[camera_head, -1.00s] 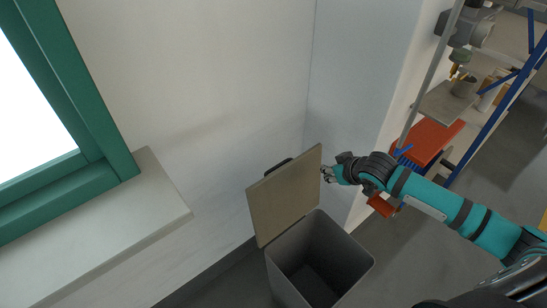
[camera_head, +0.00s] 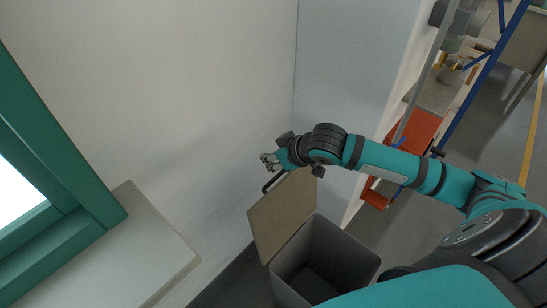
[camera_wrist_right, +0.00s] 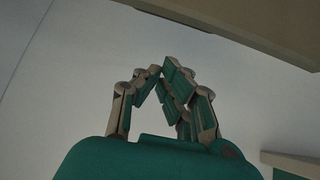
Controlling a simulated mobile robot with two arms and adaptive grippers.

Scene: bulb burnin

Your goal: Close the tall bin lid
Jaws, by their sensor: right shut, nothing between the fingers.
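The tall grey bin (camera_head: 345,252) stands open by the wall corner in the head view. Its tan lid (camera_head: 282,218) is raised, tilted up on the bin's left side. My right gripper (camera_head: 267,161) is shut and empty, just above and behind the lid's top edge near the handle. I cannot tell whether it touches. In the right wrist view the shut fingers (camera_wrist_right: 165,75) show against the pale wall, with a tan edge, probably the lid (camera_wrist_right: 255,22), at upper right. My left gripper is out of view.
A window sill (camera_head: 135,250) with a green frame (camera_head: 62,165) stands at left. The walls close in behind the bin. A blue-posted shelf (camera_head: 480,70) with an orange-red box (camera_head: 418,133) is at right. Grey floor lies free at right.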

